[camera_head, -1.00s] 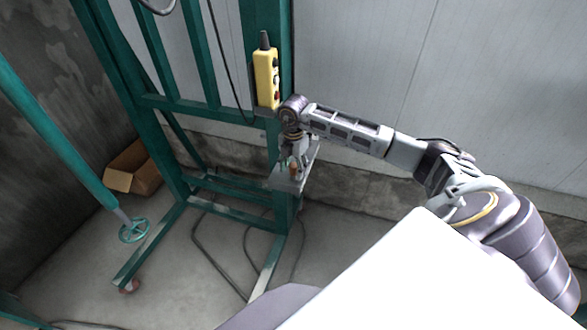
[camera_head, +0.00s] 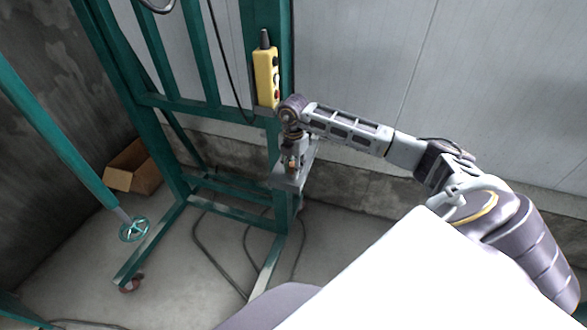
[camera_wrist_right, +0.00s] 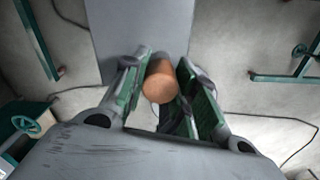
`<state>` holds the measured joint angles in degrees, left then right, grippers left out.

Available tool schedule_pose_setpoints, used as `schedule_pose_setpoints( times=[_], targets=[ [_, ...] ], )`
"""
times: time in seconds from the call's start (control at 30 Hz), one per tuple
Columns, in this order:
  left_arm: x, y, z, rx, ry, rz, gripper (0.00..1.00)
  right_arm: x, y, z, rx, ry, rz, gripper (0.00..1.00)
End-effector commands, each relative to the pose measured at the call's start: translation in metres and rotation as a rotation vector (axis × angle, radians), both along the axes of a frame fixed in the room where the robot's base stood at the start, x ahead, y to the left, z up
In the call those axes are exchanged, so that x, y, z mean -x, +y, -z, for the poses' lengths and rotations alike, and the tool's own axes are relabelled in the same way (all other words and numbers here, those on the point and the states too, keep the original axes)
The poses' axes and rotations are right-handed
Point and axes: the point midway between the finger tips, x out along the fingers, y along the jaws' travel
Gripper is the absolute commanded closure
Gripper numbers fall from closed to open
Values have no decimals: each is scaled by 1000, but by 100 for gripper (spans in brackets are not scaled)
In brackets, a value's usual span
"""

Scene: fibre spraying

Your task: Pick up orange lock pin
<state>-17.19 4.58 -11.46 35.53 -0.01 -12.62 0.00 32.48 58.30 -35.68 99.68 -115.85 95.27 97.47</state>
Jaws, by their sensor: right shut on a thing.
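The orange lock pin (camera_wrist_right: 161,82) shows in the right wrist view as a round orange end between the two fingers. In the head view only a small bit of orange (camera_head: 292,169) shows below the fingers, over a small grey shelf (camera_head: 283,183) on the green frame. My right gripper (camera_wrist_right: 160,92) points down at the shelf and is shut on the pin, with a green-padded finger on each side. It also shows in the head view (camera_head: 293,160). The lower part of the pin is hidden. My left gripper is not in view.
The green steel frame (camera_head: 199,103) stands at the centre left, with a yellow control box (camera_head: 266,77) hanging just above my right wrist. A cardboard box (camera_head: 133,168) and a green handwheel (camera_head: 134,230) are at the left. Cables lie on the floor.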

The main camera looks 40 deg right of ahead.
Motion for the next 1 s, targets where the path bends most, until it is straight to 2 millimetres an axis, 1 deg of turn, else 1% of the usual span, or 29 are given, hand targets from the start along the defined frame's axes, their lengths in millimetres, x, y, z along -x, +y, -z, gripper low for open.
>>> schedule_pose_setpoints(
  times=[0.17,0.37,0.57,0.8,1.0],
  targets=[
    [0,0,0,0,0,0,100,0,0,-2,0,-1,0,100],
    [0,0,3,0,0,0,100,-1,0,-13,0,-2,0,100],
    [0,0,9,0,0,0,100,-1,-1,-37,1,-3,0,100],
    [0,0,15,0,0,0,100,-1,0,-71,0,-2,0,100],
    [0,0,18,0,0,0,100,-1,0,-91,-1,-2,0,100]
  ],
)
